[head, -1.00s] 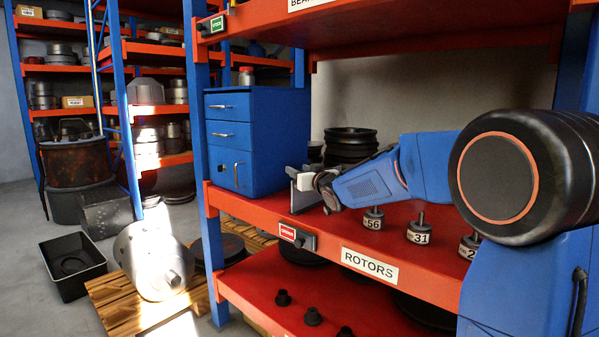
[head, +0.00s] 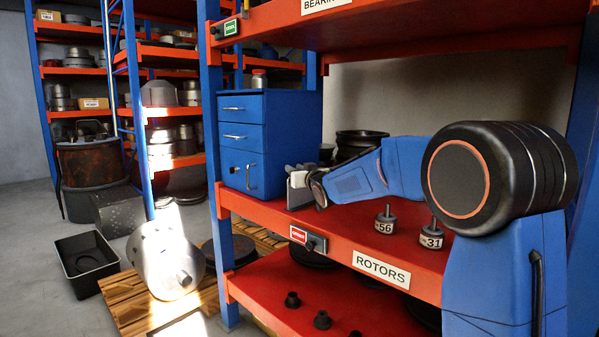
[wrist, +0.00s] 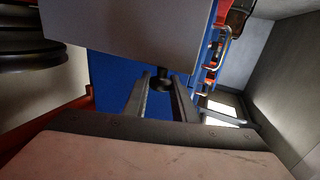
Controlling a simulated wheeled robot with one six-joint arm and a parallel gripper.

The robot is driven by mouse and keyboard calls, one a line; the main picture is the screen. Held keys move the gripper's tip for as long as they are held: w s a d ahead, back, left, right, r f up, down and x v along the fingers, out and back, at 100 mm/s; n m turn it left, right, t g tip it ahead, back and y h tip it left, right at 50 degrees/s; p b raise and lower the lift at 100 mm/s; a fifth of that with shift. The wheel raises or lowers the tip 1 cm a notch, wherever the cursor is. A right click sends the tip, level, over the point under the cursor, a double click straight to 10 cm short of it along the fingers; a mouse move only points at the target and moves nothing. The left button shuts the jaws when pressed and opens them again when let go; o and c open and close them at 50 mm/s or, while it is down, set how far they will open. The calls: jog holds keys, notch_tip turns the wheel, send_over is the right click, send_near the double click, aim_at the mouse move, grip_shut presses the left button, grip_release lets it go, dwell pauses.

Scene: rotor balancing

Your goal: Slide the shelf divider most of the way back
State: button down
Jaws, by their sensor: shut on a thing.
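The shelf divider (head: 298,194) is a small grey upright plate on the red middle shelf, just right of the blue drawer cabinet. In the wrist view the divider (wrist: 130,32) is a broad grey plate across the top, with a dark round knob (wrist: 163,81) at its lower edge. My gripper (wrist: 162,76) is shut on this knob, with one dark finger on each side of it. In the head view my gripper (head: 304,176) reaches in from the right at the divider. Part of the divider is hidden by the gripper there.
The blue drawer cabinet (head: 268,145) stands close left of the divider. Numbered rotors (head: 386,222) stand to the right near the shelf front (head: 345,252), and dark stacked discs (head: 362,142) lie behind. An upper shelf (head: 440,25) hangs above my arm.

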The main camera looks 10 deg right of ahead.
jog(key=c, duration=1.5)
grip_release()
jog(key=shift+s, duration=0.1)
jog(key=v, duration=1.7)
jog(key=shift+s+f, duration=0.1)
jog(key=shift+s, duration=0.05)
